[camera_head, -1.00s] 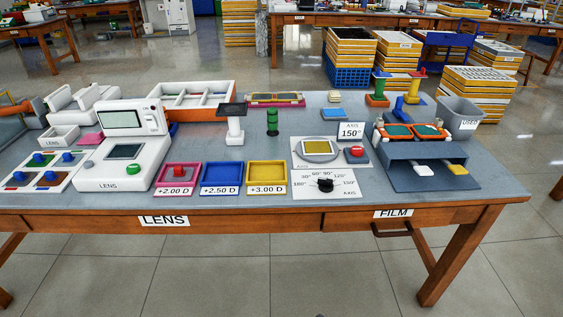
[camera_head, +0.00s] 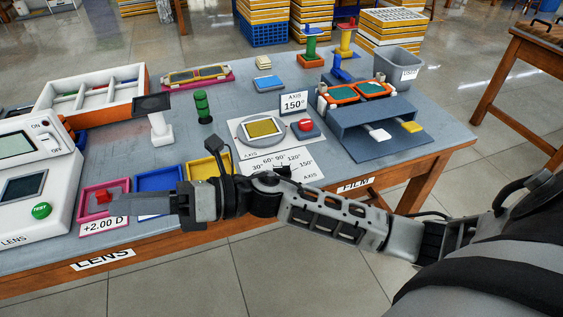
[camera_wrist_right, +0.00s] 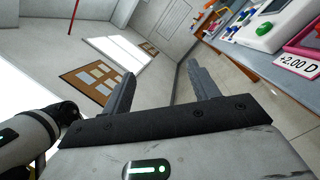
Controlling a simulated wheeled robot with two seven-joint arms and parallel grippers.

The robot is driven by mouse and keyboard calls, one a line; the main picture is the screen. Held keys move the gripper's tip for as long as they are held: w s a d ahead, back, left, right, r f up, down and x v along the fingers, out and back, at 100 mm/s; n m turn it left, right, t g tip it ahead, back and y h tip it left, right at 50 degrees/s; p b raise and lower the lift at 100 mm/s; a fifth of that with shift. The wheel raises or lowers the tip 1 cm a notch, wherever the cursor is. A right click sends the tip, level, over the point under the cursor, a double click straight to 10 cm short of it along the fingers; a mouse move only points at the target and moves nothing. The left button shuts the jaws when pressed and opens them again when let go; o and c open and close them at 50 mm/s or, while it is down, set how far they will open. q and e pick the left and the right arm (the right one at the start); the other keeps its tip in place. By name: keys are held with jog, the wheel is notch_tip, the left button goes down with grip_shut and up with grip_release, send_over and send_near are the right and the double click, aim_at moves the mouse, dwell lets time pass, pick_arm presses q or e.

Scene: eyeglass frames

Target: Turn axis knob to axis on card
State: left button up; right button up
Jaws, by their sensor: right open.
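The axis card (camera_head: 293,103) stands upright at the back of the dial area and reads AXIS 150°. The white axis dial sheet (camera_head: 308,168) lies in front of it, with 30° to 150° printed in an arc. My left gripper is not in view.
A plate with a yellow square (camera_head: 263,128) and a red button (camera_head: 305,125) sit behind the dial sheet. A grey-blue stand (camera_head: 368,125) is to the right. Pink (camera_head: 92,212), blue and yellow trays line the front left. A green post (camera_head: 203,108) stands farther back.

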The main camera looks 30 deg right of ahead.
jog(key=f+n+g+h, duration=0.15)
jog(key=n+g, duration=0.35)
jog(key=n, duration=0.5)
jog(key=n+h, duration=1.4)
jog(key=h, duration=0.5)
send_near(282, 168)
jog(key=shift+g+y, duration=0.25)
jog(key=shift+g, duration=0.15)
jog(key=f, duration=0.5)
jog(key=f+p, duration=0.1)
jog(key=f, duration=0.2)
jog(key=shift+w+d+f, duration=0.2)
jog(key=shift+w+f, duration=0.15)
jog(key=shift+w, duration=0.05)
jog(key=c, duration=1)
